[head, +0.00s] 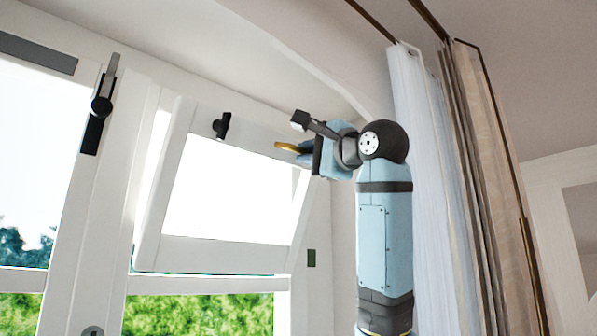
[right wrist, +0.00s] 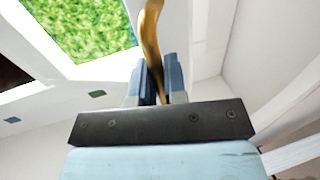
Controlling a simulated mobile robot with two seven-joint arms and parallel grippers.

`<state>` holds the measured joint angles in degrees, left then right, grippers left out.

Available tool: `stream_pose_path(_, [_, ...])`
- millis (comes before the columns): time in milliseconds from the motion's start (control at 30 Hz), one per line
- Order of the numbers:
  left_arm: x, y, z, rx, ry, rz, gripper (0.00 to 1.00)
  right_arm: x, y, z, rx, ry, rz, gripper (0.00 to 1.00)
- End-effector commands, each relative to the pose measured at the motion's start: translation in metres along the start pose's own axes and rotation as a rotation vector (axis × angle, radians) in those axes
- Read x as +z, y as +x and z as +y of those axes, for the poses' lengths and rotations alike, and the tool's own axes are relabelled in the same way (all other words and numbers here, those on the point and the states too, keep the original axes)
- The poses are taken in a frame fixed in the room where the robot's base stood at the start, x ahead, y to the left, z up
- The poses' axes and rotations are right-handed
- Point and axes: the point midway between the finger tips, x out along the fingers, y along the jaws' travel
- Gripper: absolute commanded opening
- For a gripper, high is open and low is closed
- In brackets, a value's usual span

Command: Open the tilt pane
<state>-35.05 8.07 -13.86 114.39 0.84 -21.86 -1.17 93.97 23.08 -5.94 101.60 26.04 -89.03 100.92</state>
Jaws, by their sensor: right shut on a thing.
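The tilt pane (head: 220,250) is a white-framed window pane in the head view. It stands tilted in its opening, its top leaning into the room and a gap showing along its left side. A black latch (head: 222,125) sits on its top rail. A brass-coloured handle (head: 288,147) is at its upper right; it also shows in the right wrist view (right wrist: 151,35). My right gripper (head: 308,151) is shut on this handle, with its blue fingers (right wrist: 154,84) on either side of it. My left gripper is in neither view.
A second window with a black lever (head: 101,105) is at the left. A white curtain (head: 425,180) and a brown curtain (head: 480,180) hang right of my right arm. A sloped white ceiling beam (head: 290,55) runs above the pane.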

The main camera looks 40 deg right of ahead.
Motion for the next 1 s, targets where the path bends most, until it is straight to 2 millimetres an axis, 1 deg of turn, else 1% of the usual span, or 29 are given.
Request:
stream_pose_path(33, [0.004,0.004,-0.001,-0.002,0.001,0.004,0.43,0.002,-0.002,0.006,-0.006,-0.001,-0.003,0.00])
stream_pose_path(400, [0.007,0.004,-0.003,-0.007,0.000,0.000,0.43,0.002,-0.004,0.006,-0.012,-0.003,-0.003,0.00])
stream_pose_path(433, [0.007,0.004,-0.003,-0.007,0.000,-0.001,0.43,0.002,-0.004,0.006,-0.012,-0.003,-0.003,0.17])
stream_pose_path(467, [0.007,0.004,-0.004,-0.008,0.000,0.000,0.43,0.002,-0.004,0.007,-0.012,-0.003,-0.003,0.24])
stream_pose_path(500, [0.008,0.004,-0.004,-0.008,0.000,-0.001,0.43,0.002,-0.004,0.006,-0.012,-0.003,-0.003,0.33])
stream_pose_path(533, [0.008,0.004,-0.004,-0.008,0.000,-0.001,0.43,0.002,-0.004,0.006,-0.013,-0.003,-0.003,0.37])
stream_pose_path(833, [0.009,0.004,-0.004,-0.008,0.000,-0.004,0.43,0.001,-0.006,0.005,-0.016,-0.002,-0.001,0.37])
stream_pose_path(933, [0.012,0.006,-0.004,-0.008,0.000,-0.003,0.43,0.001,-0.014,0.005,-0.018,-0.002,-0.001,0.37])
stream_pose_path(1000, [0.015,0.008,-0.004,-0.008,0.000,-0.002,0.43,0.001,-0.025,0.006,-0.019,-0.002,-0.002,0.37])
